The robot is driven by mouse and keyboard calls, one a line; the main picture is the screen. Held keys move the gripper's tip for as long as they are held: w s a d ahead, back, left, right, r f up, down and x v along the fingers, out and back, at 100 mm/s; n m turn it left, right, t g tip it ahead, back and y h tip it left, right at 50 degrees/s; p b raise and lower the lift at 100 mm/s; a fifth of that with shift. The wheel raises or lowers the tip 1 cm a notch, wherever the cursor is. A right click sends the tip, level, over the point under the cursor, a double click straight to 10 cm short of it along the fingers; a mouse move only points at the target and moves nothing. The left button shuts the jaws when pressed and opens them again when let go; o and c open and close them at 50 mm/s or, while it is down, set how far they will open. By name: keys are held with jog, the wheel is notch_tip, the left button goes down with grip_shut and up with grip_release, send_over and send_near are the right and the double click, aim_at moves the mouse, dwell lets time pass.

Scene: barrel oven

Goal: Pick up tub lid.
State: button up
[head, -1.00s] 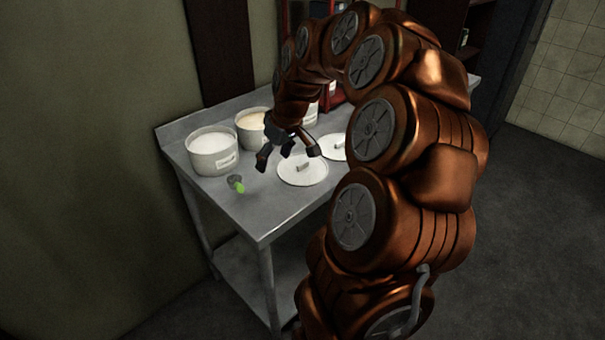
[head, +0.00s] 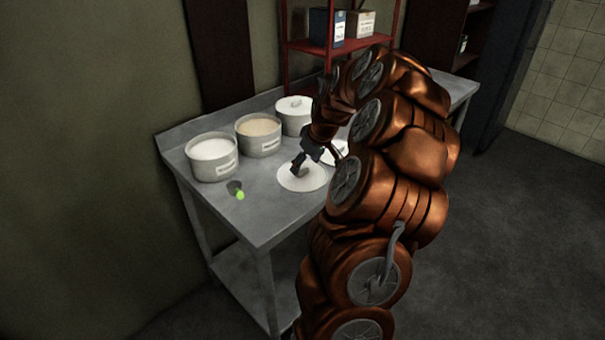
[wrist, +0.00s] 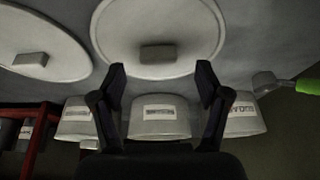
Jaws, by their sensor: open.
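A round white tub lid (head: 303,179) with a small block handle lies flat on the metal table. It also shows in the wrist view (wrist: 158,22), with its grey handle (wrist: 158,53) between and just beyond my fingertips. My gripper (head: 310,165) is over this lid, and in the wrist view (wrist: 160,75) its two fingers stand apart with nothing between them. A second lid (wrist: 40,40) lies beside it in the wrist view; in the head view it is partly hidden by my arm (head: 338,152).
Two open tubs, one with white contents (head: 212,157) and one with tan contents (head: 258,135), stand along the table's back. A lidded tub (head: 293,115) stands farther along. A green-handled scoop (head: 238,190) lies near the front-left. A red shelf (head: 300,47) holds boxes.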

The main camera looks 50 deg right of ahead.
aim_at(302, 173)
jog(key=shift+x, duration=1.5)
jog(key=shift+d, duration=0.1)
jog(key=shift+c, duration=0.2)
jog(key=c, duration=1.1)
jog(key=shift+o, duration=0.2)
jog(key=shift+r, duration=0.1)
